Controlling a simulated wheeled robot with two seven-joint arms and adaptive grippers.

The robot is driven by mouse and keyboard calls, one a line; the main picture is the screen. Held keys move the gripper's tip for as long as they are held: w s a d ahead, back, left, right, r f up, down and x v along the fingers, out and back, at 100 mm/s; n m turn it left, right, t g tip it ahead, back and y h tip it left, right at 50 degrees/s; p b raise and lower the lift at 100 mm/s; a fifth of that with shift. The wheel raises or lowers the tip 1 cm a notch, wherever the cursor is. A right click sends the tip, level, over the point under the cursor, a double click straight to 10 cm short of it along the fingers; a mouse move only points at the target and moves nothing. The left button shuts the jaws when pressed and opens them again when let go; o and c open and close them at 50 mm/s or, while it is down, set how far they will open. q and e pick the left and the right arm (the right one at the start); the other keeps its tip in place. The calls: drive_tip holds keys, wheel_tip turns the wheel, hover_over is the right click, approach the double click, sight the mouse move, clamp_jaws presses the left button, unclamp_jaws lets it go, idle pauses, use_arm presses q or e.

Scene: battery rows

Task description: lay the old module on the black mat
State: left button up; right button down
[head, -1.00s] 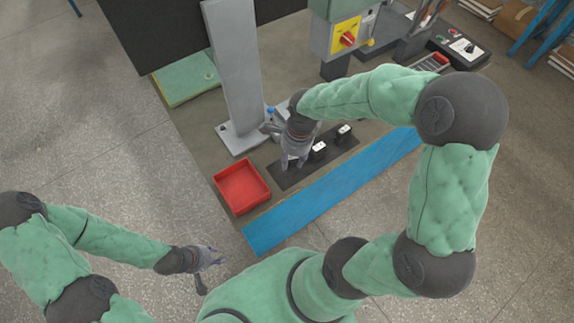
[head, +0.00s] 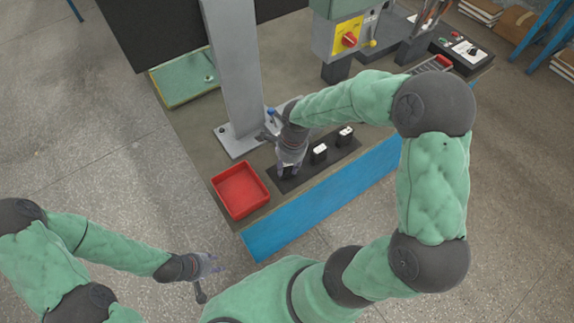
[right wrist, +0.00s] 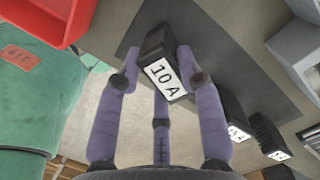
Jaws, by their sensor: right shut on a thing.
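My right gripper (head: 287,172) is shut on a black module with a white label reading "10 A" (right wrist: 163,75). Its fingers press the module's sides in the right wrist view. The module is at the left end of a long dark mat (head: 333,159) on the bench, which also shows in the right wrist view (right wrist: 215,72). I cannot tell whether the module touches the mat. Two similar black modules with white labels stand farther right on it, a nearer one (head: 319,153) and a farther one (head: 345,137). My left gripper (head: 207,277) is open and empty, off the bench at lower left.
A red tray (head: 240,190) sits just left of the dark mat. A grey column (head: 235,80) rises behind it. A blue strip (head: 320,200) runs along the bench's front edge. A machine with a red knob (head: 349,39) stands at the back. A green tray (head: 185,78) lies back left.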

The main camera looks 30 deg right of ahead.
drive_tip(key=c, duration=0.8)
unclamp_jaws()
drive_tip(key=shift+f, duration=0.1)
wheel_tip(320, 180, up, 12)
drive_tip(key=d+p, duration=0.1)
drive_tip(key=p, duration=0.4)
drive_tip(key=shift+s+d, duration=0.2)
drive_tip(key=shift+s, duration=0.05)
